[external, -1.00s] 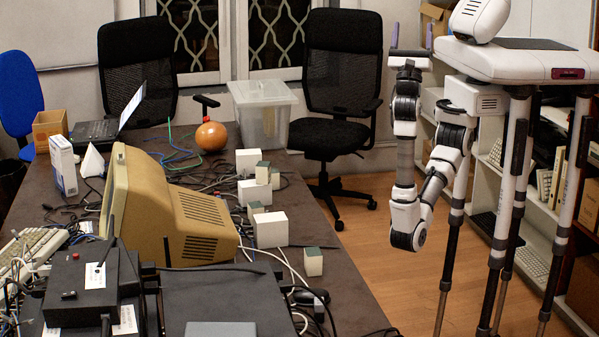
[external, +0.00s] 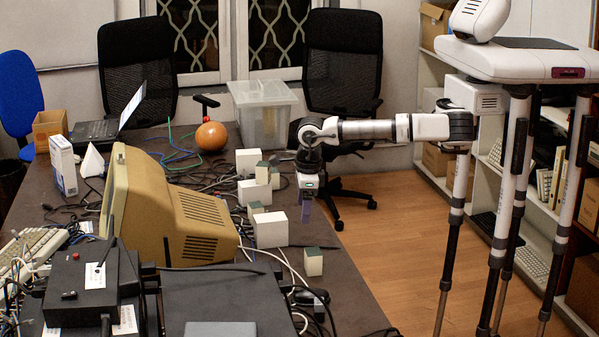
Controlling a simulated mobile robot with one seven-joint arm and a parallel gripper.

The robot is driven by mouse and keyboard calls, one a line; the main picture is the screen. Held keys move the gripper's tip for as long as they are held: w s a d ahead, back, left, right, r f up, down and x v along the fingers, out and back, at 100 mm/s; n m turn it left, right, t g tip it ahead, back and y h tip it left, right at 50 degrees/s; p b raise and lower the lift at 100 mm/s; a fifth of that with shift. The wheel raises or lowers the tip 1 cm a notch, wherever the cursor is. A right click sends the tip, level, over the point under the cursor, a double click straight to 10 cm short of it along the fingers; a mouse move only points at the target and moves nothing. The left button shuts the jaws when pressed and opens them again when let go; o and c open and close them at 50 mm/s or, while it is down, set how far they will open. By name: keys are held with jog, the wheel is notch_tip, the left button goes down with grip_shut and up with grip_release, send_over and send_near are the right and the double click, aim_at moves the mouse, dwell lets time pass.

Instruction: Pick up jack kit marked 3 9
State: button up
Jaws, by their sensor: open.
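Several small cream blocks with dark green tops stand along the right side of the table in the external view. One is at the front near the table edge (external: 313,264), and one is farther back (external: 263,175). Larger plain white boxes (external: 270,231) stand among them. No marking is legible, so I cannot tell which one is the jack kit marked 3 9. My gripper (external: 306,212) points down near the table's right edge, right of the white boxes. Its purple fingers are open and hold nothing visible.
The table (external: 345,285) also holds a beige monitor (external: 170,205), tangled cables, an orange ball (external: 211,136) and a clear plastic bin (external: 262,112). Black office chairs (external: 343,62) stand behind it.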

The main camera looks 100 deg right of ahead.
jog(key=y, duration=0.1)
send_near(313, 251)
jog(key=shift+n+g, duration=0.4)
jog(key=f, duration=0.2)
jog(key=f+p, duration=0.1)
jog(key=f, duration=0.4)
jog(key=shift+w+a, duration=0.15)
jog(key=shift+w, duration=0.2)
jog(key=shift+f+p, duration=1)
jog(key=shift+f, duration=1.8)
jog(key=c, duration=1.1)
jog(key=shift+r, duration=0.1)
